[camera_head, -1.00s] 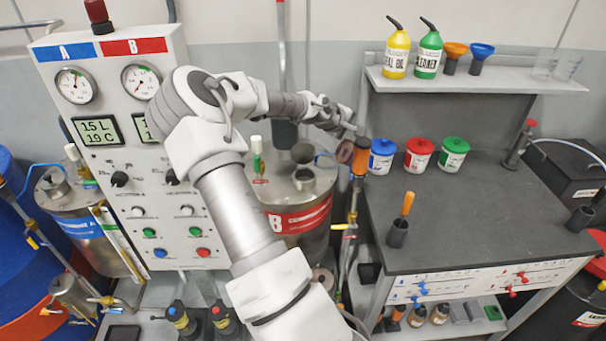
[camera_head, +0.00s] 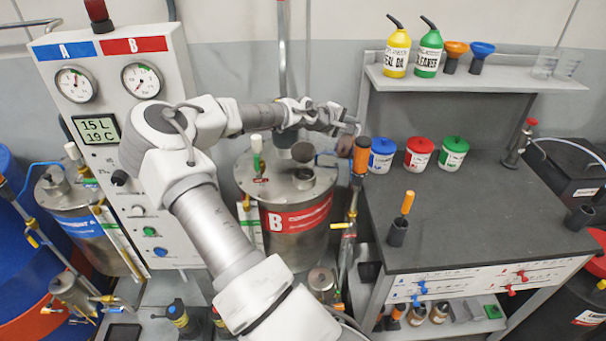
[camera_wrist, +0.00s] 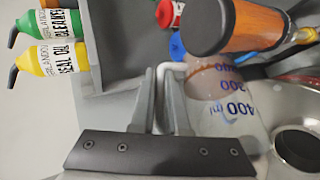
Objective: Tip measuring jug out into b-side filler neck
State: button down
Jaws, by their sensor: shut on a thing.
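The clear measuring jug (camera_wrist: 225,100), with blue marks including 400 ml, is in the wrist view right of my fingers. My gripper (camera_wrist: 166,78) is shut on its pale handle. In the head view my gripper (camera_head: 350,124) is above the right side of the B tank (camera_head: 296,219); the jug is hard to make out there. The B-side filler neck (camera_head: 303,178) is a short open ring on the tank lid. Its dark opening (camera_wrist: 298,146) shows in the wrist view at lower right, beside the jug and apart from it. I cannot tell the jug's fill level.
An orange cylinder with a dark end (camera_head: 360,156) stands close by, right of the tank; it also shows in the wrist view (camera_wrist: 255,22). Blue, red and green tubs (camera_head: 418,154) stand on the grey bench (camera_head: 470,215).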

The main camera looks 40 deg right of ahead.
jog(key=shift+a+r, duration=0.15)
jog(key=shift+w+a+r+h, duration=0.15)
jog(key=shift+r+h, duration=0.2)
jog(key=shift+h, duration=0.15)
jog(key=shift+w+a+r+h+b, duration=0.1)
jog(key=shift+a+r+h+b, duration=0.2)
jog(key=shift+b, duration=0.1)
dwell(0.9)
jog(key=shift+w+a+r+n+g+h+b, duration=0.15)
jog(key=shift+w+a+r+h+b, duration=0.1)
jog(key=shift+a+b, duration=0.15)
jog(key=shift+w+a+r+n+g+h+b, duration=0.1)
jog(key=shift+w+a+r+n+h+b, duration=0.15)
jog(key=shift+a, duration=0.25)
jog(key=shift+w+a+r+n+g+h+b, duration=0.1)
jog(key=shift+w+a+r+g+h+b, duration=0.15)
jog(key=shift+a+b, duration=0.2)
dwell(2.3)
jog(key=shift+w+a+r+h+b, duration=0.2)
jog(key=shift+a+h+b, duration=0.15)
jog(key=shift+b, duration=0.25)
jog(key=shift+w+a+r+h+b, duration=0.1)
jog(key=shift+a+r+h+b, duration=0.1)
jog(key=shift+a+h+b, duration=0.3)
dwell(1.2)
